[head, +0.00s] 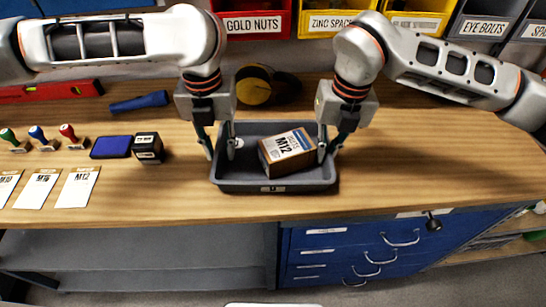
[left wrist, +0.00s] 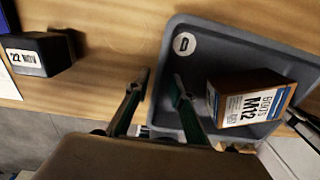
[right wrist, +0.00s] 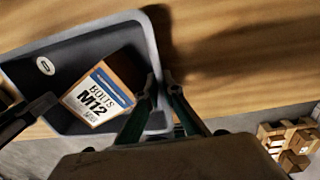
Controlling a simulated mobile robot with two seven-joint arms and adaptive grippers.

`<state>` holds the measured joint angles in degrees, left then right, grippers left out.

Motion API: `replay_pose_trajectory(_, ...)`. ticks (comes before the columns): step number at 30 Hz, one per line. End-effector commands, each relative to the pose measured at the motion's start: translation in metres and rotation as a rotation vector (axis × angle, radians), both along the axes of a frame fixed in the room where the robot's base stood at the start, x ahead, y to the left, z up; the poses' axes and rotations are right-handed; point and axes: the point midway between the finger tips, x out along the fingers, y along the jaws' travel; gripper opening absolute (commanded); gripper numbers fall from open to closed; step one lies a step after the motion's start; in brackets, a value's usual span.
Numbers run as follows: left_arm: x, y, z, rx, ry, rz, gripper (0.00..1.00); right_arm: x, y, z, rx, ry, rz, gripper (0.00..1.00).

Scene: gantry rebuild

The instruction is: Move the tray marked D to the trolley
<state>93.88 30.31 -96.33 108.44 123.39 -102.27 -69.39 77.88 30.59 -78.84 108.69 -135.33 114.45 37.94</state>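The grey tray (head: 228,184) stands on the wooden bench with a box of M12 bolts (head: 290,152) tilted inside it. In the left wrist view a round label D (left wrist: 184,44) shows on the tray. My left gripper (head: 220,152) is at the tray's left wall, one finger outside and one inside. In the left wrist view (left wrist: 161,77) its fingers stand apart with gaps. My right gripper (head: 329,156) straddles the right wall beside the box. In the right wrist view (right wrist: 160,78) its tips are close to the rim; contact is unclear. I see no trolley.
Left of the tray are a black stamp block (head: 149,148), a blue ink pad (head: 111,147), several stamps and cards. Ear defenders (head: 254,88) lie behind the tray. Label bins (head: 252,24) line the back. The bench to the right is clear. Blue drawers (head: 340,250) are below.

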Motion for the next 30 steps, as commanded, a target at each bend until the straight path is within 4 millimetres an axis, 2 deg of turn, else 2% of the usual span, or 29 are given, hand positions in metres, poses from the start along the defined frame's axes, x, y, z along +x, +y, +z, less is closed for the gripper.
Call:
replay_pose_trajectory(4, -0.0001, -0.0003, -0.0073, -0.001, 0.000, 0.000, 0.23, -0.0004, 0.0007, -0.0070, 0.000, 0.001, 0.000, 0.06)
replay_pose_trajectory(12, 0.0000, -0.0003, -0.0078, -0.001, -0.001, 0.000, 0.23, -0.0001, 0.0009, -0.0077, 0.000, 0.000, 0.001, 0.06)
replay_pose_trajectory(13, 0.0000, -0.0003, -0.0078, -0.001, -0.001, 0.000, 0.18, -0.0002, 0.0009, -0.0077, 0.000, 0.000, 0.001, 0.01)
replay_pose_trajectory(15, 0.0000, -0.0003, -0.0077, -0.001, -0.001, 0.000, 0.00, -0.0002, 0.0009, -0.0076, 0.000, 0.000, 0.001, 0.00)
replay_pose_trajectory(30, 0.0005, 0.0000, -0.0027, 0.000, -0.003, -0.001, 0.00, 0.0003, 0.0010, -0.0016, 0.002, -0.003, 0.001, 0.00)
